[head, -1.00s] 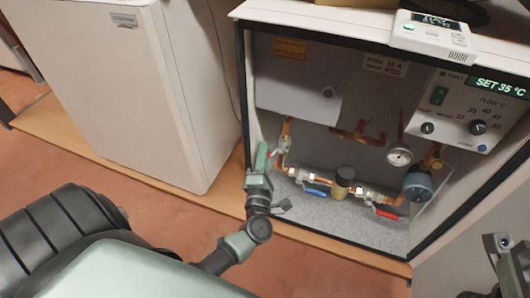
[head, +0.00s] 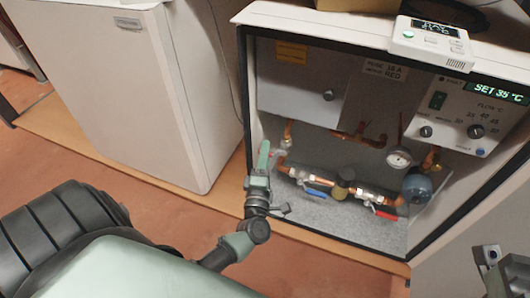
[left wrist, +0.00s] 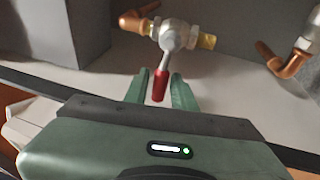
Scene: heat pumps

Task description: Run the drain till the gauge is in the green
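My left gripper (left wrist: 164,88) is open, one green finger on each side of the red lever, with a gap at least on the left. In the head view my left gripper (head: 264,150) reaches the lower left of the open cabinet and mostly hides this valve. The round white gauge (head: 399,158) is on the pipework at the right; its needle and colours are too small to read. My right gripper's fingers do not show.
A blue-handled valve (head: 318,192) and a red-handled valve (head: 386,214) sit on the lower pipe, with a blue-grey round part (head: 417,187) beside them. A control panel (head: 478,115) reads SET 35 °C. The cabinet's dark front edge (head: 330,242) runs below. A white unit (head: 140,95) stands left.

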